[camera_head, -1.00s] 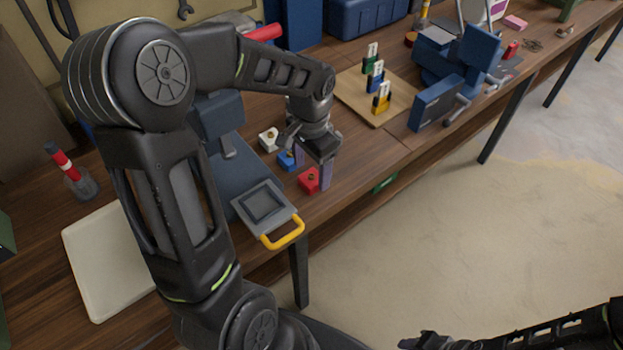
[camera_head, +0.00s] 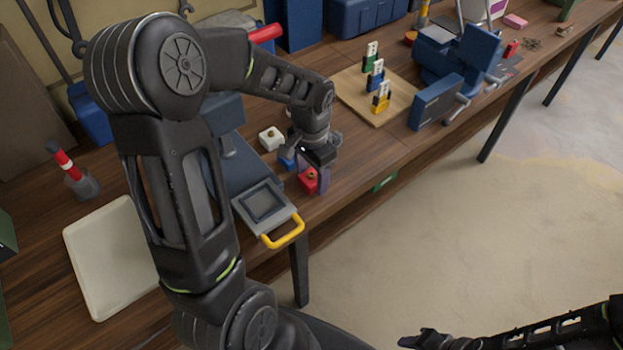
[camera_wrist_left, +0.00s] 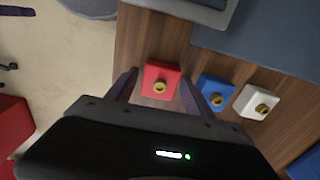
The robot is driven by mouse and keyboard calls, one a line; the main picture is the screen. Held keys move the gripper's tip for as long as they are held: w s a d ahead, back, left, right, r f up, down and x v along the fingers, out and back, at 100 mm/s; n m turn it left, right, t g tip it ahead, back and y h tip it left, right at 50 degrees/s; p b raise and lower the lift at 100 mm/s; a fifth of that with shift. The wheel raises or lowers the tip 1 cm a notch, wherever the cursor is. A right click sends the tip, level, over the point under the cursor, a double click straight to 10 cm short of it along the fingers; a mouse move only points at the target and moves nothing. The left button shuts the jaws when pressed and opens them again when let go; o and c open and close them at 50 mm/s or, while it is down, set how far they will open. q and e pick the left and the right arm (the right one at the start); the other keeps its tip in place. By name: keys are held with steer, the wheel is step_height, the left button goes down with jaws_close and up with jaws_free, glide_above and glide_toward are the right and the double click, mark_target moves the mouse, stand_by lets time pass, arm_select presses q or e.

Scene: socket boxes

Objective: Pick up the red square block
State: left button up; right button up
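The red square block (camera_head: 308,181) with a brass knob on top sits on the wooden bench near its front edge. In the left wrist view the red block (camera_wrist_left: 160,80) lies between the two spread fingers of my left gripper (camera_wrist_left: 158,90). In the head view my left gripper (camera_head: 310,172) points down over the block, partly covering it. It is open, and I see small gaps between its fingers and the block. My right gripper (camera_head: 418,341) shows at the bottom right, away from the bench; its finger state is unclear.
A blue block (camera_wrist_left: 215,91) and a white block (camera_wrist_left: 256,101) stand beside the red one. A grey plate with a yellow handle (camera_head: 283,234) is at the front edge. A wooden board (camera_head: 357,98) holds several coloured pieces. The blue vise (camera_head: 436,104) stands farther right.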

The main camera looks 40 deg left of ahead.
mark_target(312, 174)
arm_select(q)
steer(key=c, duration=1.3)
steer(key=shift+o, duration=0.2)
step_height(312, 174, up, 10)
steer(key=shift+r+b, duration=0.1)
steer(key=shift+b, duration=0.25)
arm_select(e)
steer(key=shift+f, duration=0.35)
